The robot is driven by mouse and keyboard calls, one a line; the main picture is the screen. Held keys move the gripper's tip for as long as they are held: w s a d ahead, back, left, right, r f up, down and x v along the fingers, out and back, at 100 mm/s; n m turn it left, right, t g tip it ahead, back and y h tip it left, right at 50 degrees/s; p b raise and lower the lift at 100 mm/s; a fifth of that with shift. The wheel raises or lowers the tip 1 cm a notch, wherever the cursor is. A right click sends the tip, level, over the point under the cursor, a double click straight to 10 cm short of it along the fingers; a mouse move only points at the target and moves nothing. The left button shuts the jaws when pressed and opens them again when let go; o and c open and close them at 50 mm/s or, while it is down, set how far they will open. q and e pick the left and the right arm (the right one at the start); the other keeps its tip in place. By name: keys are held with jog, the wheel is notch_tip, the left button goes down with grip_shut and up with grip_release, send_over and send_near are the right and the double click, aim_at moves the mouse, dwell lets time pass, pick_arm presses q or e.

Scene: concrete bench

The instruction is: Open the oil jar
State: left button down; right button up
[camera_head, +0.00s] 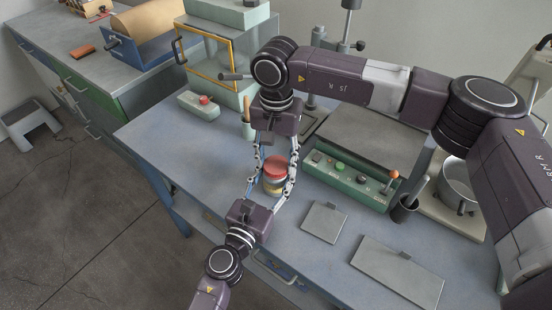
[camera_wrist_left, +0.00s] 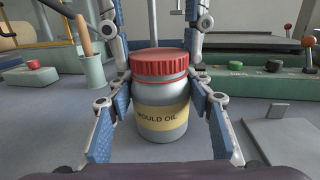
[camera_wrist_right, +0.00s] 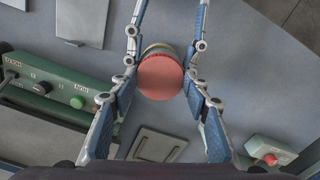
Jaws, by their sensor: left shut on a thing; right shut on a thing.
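The oil jar is a grey jar (camera_wrist_left: 160,94) with a yellow "MOULD OIL" label and a ribbed red lid (camera_wrist_left: 160,65). It stands upright on the blue-grey bench, and the lid sits on its top. My left gripper (camera_head: 272,187) reaches in from the front, with its fingers shut on the sides of the jar body. My right gripper (camera_head: 275,163) reaches in from the back and above, with its fingers on either side of the lid, shut on it. The right wrist view looks down on the round lid (camera_wrist_right: 160,77), with part of the jar body showing behind it.
A green control panel (camera_head: 350,178) stands right of the jar. Flat grey plates (camera_head: 324,222) (camera_head: 398,272) lie at the front right. A grey-green box with a red button (camera_head: 199,104) and a holder with a wooden handle (camera_head: 246,117) stand at left. The bench front edge is close.

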aim_at(276, 165)
jog(key=n, duration=0.4)
jog(key=shift+n, duration=0.4)
jog(key=shift+r, duration=0.25)
jog(key=shift+r, duration=0.85)
jog(key=shift+r, duration=2.05)
pick_arm(q)
jog(key=c, duration=0.9)
grip_release()
